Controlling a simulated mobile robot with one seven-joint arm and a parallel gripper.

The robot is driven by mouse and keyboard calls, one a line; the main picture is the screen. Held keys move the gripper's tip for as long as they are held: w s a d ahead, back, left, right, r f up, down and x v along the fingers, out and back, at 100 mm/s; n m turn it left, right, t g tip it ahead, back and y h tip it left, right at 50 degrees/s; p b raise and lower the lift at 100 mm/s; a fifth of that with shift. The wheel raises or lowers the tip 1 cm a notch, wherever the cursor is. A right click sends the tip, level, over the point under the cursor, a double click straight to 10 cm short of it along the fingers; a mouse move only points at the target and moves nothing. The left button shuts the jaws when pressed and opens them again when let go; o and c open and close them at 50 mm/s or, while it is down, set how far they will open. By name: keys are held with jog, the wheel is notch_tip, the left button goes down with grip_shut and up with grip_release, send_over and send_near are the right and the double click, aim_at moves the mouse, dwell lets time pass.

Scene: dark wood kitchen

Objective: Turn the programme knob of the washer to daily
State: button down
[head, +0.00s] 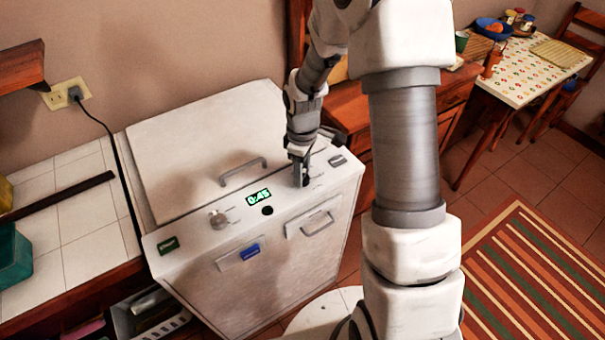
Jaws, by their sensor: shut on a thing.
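The washer (290,255) is a white top-loading box with a sloping control panel along its front top edge. My gripper (302,182) points down at the panel, right of the green-lit display (258,197), which seems to read 0:45. It is shut on a small knob there, which the fingers mostly hide. A second, pale knob (218,219) stands free on the panel left of the display. A round black button (267,210) lies just below the display. Programme markings are too small to read, so I cannot tell the knob's setting.
The washer lid (205,150) is closed, with a grey handle (243,171) near my gripper. A tiled counter (75,185) adjoins on the left, with a black cord (118,165) hanging. A wooden cabinet (345,110) stands behind right. A striped rug (530,270) covers floor at right.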

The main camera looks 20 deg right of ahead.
jog(key=m+b, duration=0.1)
jog(key=m, duration=0.3)
jog(key=shift+m, duration=0.3)
jog(key=m+b, duration=0.1)
jog(key=m, duration=0.3)
dwell(0.3)
jog(key=shift+c, duration=1.8)
grip_release()
notch_tip(320, 180, up, 18)
jog(key=shift+f+p, duration=0.25)
jog(key=shift+p, duration=0.15)
